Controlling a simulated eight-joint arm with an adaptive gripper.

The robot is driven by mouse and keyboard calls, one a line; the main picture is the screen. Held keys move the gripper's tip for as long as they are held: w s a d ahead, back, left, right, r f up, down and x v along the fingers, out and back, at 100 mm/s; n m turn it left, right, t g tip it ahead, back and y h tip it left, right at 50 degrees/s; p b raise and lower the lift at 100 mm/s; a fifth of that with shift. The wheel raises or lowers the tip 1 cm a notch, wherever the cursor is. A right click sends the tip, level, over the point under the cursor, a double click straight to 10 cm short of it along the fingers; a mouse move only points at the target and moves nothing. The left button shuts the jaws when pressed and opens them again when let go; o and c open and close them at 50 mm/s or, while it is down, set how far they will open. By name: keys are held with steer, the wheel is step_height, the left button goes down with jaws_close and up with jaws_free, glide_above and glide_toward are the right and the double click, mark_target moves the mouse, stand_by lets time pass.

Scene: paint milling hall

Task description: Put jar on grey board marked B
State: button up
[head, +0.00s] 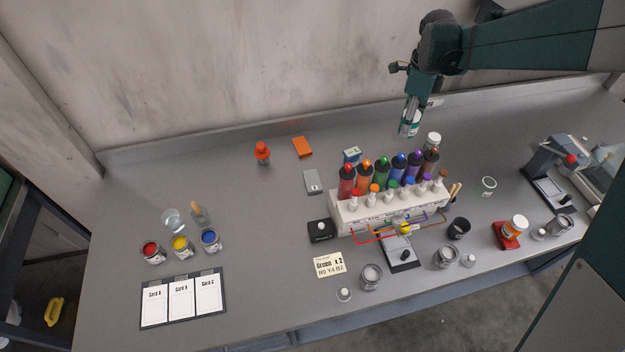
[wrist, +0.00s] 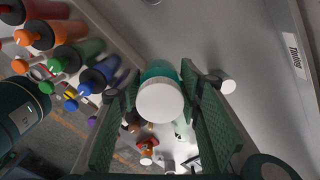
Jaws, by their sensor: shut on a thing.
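My gripper (head: 408,118) is in the air above the back right of the bench, beyond the bottle rack. It is shut on a jar (head: 410,124) with a white lid and a teal-green band. In the wrist view the jar (wrist: 160,98) shows lid toward the camera between the green finger pads. A small grey board (head: 312,182) with a pale label lies flat left of the rack, apart from the gripper; its letter is too small to read.
The rack (head: 388,213) holds several coloured bottles and stands mid-bench. Another white-lidded jar (head: 432,140) stands behind it. An orange block (head: 303,147), a red-orange bottle (head: 262,153) and a black box (head: 320,231) surround the grey board.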

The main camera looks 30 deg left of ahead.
steer(key=s+a, duration=0.8)
steer(key=a, duration=0.5)
glide_above(312, 179)
step_height(312, 179, down, 10)
steer(key=shift+f+p, duration=0.35)
steer(key=shift+f, duration=0.15)
steer(key=shift+f, duration=0.1)
steer(key=shift+f, duration=3.05)
steer(key=shift+f, duration=1.85)
steer(key=shift+f, duration=0.2)
